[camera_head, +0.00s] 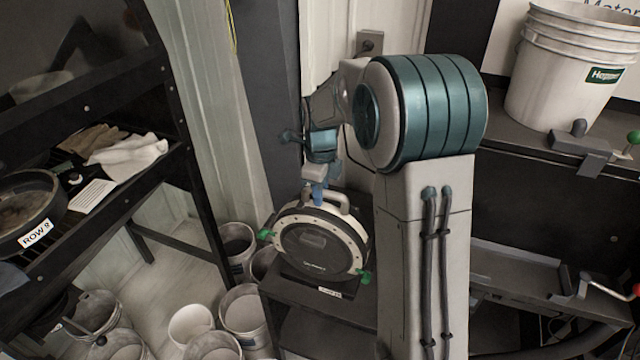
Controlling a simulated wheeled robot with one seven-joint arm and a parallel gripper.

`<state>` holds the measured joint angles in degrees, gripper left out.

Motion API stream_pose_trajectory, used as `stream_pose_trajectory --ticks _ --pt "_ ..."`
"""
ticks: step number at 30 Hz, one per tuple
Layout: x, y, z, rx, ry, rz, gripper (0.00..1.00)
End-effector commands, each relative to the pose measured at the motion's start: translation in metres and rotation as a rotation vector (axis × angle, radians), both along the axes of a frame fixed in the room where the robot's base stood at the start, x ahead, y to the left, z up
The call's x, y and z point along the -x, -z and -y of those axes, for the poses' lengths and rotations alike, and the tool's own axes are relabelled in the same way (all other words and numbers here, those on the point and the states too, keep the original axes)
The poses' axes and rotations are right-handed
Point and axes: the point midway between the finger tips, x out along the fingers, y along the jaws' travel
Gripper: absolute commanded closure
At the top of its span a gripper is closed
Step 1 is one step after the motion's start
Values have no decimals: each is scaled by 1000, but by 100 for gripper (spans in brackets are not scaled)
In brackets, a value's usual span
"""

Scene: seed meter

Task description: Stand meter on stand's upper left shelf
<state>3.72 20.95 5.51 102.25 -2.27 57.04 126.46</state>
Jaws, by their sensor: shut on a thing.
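The meter (318,248) is a round, upright disc with a pale rim, a dark face, a pale handle on top and green knobs at its sides. My gripper (318,193) is above it, shut on the handle. The meter is at a dark shelf (345,312) with a small white label on its front edge, left of my arm's column. Its bottom is close to this shelf; I cannot tell if it touches. My fingertips are small and partly blend with the handle.
Several white buckets (243,308) stand on the floor below. A bench at the right carries a large white bucket (570,70).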

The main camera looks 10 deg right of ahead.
Motion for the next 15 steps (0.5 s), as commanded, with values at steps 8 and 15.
stream_pose_trajectory --ticks 8,15 --pt "-2 -4 0 0 -1 9 100" --pt "0 1 0 0 -1 0 60"
